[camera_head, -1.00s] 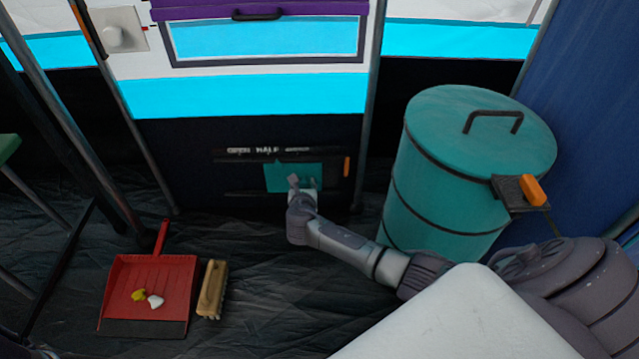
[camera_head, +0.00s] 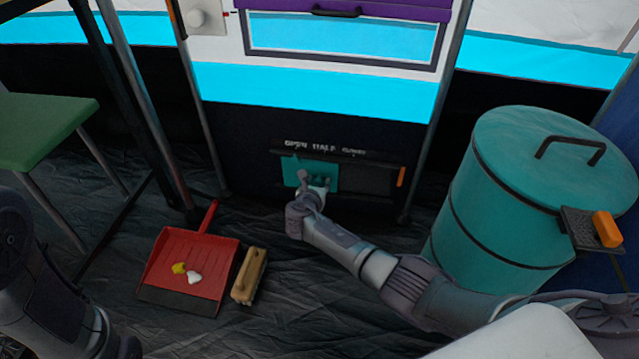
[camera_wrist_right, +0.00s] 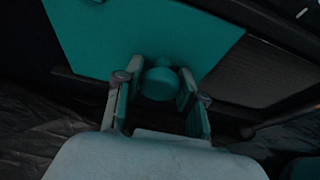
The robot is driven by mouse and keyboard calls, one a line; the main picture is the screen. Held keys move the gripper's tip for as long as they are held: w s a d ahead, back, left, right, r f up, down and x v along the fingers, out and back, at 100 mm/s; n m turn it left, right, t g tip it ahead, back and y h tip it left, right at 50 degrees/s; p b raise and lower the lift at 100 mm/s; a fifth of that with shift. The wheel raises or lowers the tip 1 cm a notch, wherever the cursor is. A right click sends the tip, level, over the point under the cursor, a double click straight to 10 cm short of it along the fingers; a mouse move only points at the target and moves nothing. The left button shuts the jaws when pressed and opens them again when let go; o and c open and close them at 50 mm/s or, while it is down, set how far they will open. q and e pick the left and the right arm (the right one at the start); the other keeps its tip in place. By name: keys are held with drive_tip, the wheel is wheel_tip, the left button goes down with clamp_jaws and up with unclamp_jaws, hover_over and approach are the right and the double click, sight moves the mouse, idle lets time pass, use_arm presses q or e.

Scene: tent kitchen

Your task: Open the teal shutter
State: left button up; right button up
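The teal shutter (camera_head: 296,172) is a flat panel on a rail low on the dark front, under white lettering that includes OPEN and HALF. It sits at the left end of the rail, below OPEN, with a dark grille (camera_head: 372,180) uncovered to its right. My right gripper (camera_head: 315,181) is at the shutter's lower right part. In the right wrist view its two fingers stand apart on either side of a round teal knob (camera_wrist_right: 160,83). The right finger looks close to or touching the knob; a narrow gap shows at the left. My left arm shows at lower left, its gripper out of frame.
A teal bin (camera_head: 520,220) with a black handle stands right of my right arm. A red dustpan (camera_head: 160,262) with small scraps and a brush (camera_head: 249,275) lie on the floor at left. A green stool (camera_head: 40,125) and metal poles stand further left.

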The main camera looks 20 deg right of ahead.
drive_tip(key=o, duration=0.4)
drive_tip(key=shift+w+a, duration=0.2)
drive_tip(key=shift+a, duration=0.05)
drive_tip(key=shift+s, duration=0.15)
drive_tip(key=v, duration=1.2)
drive_tip(key=shift+r, duration=0.2)
